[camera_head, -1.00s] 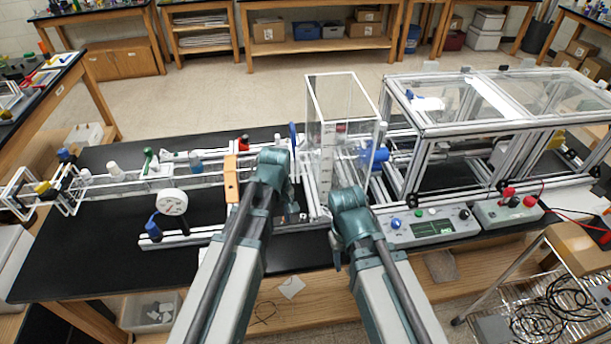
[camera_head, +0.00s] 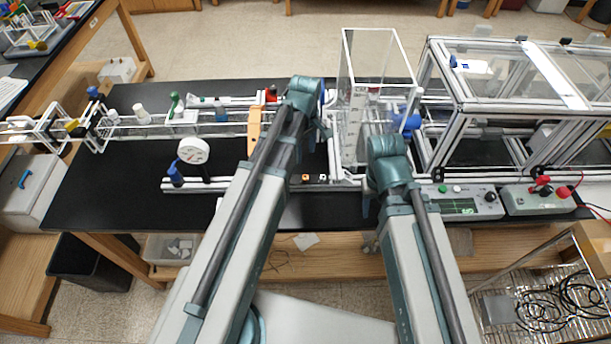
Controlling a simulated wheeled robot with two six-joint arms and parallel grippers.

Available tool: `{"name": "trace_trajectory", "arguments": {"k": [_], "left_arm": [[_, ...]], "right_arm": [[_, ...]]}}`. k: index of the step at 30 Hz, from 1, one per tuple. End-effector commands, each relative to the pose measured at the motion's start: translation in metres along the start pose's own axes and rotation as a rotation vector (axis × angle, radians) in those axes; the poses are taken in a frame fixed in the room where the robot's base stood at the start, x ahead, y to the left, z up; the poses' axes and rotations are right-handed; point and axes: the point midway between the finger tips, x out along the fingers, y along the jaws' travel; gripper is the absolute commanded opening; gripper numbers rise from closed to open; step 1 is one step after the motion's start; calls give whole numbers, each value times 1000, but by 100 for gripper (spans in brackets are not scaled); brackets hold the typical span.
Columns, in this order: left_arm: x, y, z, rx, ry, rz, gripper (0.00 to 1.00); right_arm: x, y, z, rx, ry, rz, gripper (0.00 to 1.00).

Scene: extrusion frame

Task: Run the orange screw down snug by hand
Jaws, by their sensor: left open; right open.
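A small orange spot that looks like the orange screw (camera_head: 306,178) is on the front aluminium rail, with a small white one (camera_head: 322,178) just right of it. It is too small to tell how far it is run in. My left gripper (camera_head: 324,122) is above and behind the rail, left of the clear tank, mostly hidden by its own wrist; it looks open and apart from the screw. My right gripper (camera_head: 366,203) is in front of the tank, right of the screw, partly hidden by its wrist. It looks open and empty.
The tall clear tank (camera_head: 376,62) stands between my wrists. An orange-tan block (camera_head: 254,130) and a white dial gauge (camera_head: 193,151) are to the left. A framed enclosure (camera_head: 500,105) and a control box (camera_head: 458,204) are to the right. The front left black bench top (camera_head: 110,195) is clear.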

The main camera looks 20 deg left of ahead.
Motion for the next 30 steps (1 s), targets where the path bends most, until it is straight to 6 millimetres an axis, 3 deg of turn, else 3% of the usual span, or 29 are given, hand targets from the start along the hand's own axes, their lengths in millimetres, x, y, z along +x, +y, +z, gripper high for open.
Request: {"name": "trace_trajectory", "arguments": {"k": [1, 18, 24, 30], "left_arm": [[14, 0, 0, 0, 0, 0, 57], [94, 0, 0, 1, 0, 0, 57], [110, 0, 0, 1, 0, 0, 57], [112, 0, 0, 1, 0, 0, 57]], "right_arm": [[14, -1, -1, -1, 0, 0, 50], [93, -8, -5, -11, 0, 2, 50], [110, -10, -6, -10, 0, 2, 50], [111, -10, -6, -10, 0, 2, 50]]}}
